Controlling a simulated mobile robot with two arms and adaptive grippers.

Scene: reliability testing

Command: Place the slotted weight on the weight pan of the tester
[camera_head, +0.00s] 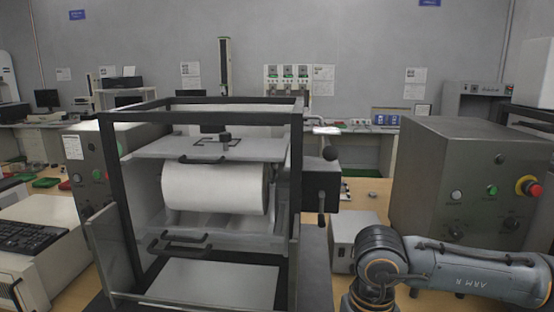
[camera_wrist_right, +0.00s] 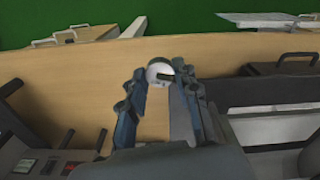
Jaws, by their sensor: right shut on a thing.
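The slotted weight (camera_wrist_right: 154,70) shows in the right wrist view as a small round, silvery disc with a dark slot. My right gripper (camera_wrist_right: 161,80) is shut on it, with a finger on each side, above the wooden bench. In the head view only my right arm shows, at the lower right; its gripper is out of frame. The tester (camera_head: 296,190) stands in the left-middle of the head view, a dark frame around a white roller (camera_head: 215,187). A flat grey plate (camera_head: 260,150) with a small dark knob lies above the roller; I cannot tell whether it is the weight pan. My left gripper is not in view.
A grey control box (camera_head: 440,165) with a red-and-yellow emergency button stands right of the tester. A smaller grey box (camera_head: 352,240) sits between them. A keyboard (camera_head: 35,236) is at the left. In the wrist view, equipment flanks the bench (camera_wrist_right: 60,85) beside the gripper.

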